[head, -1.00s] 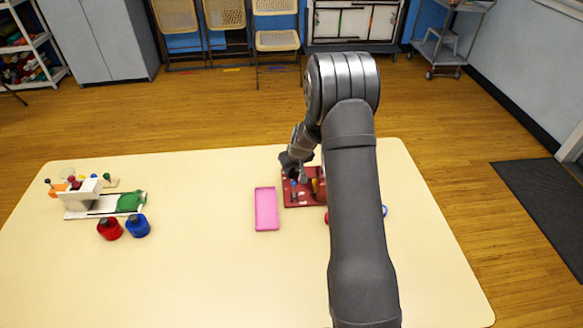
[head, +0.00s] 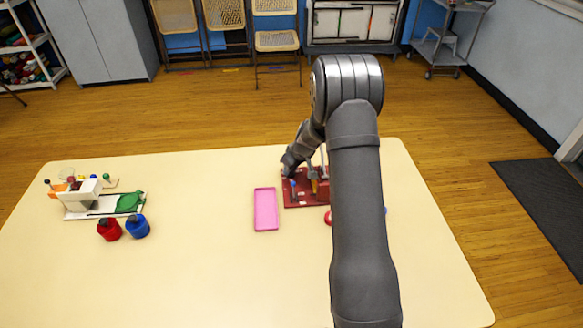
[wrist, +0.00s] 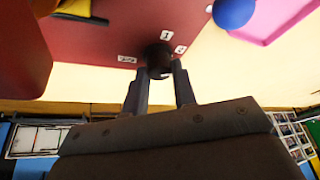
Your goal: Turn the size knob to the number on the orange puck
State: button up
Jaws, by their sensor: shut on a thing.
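In the wrist view, the size knob (wrist: 157,52) is a dark round knob on the red board (wrist: 95,32), with small white number labels beside it; their digits are too small to read surely. My gripper (wrist: 160,74) is shut on the knob, one finger on each side. In the head view, the red board (head: 291,203) is partly hidden by my arm, and the knob cannot be made out. A small orange piece (head: 75,186) lies by the white stand at the far left; I cannot tell if it is the orange puck, and no number shows on it.
A pink tray (head: 265,227) lies just left of the board. A red jar (head: 109,230) and a blue jar (head: 137,227) stand at left. The table's front middle is clear.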

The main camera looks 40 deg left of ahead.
jog(key=o, duration=1)
jog(key=shift+r, duration=0.1)
jog(key=v, duration=0.8)
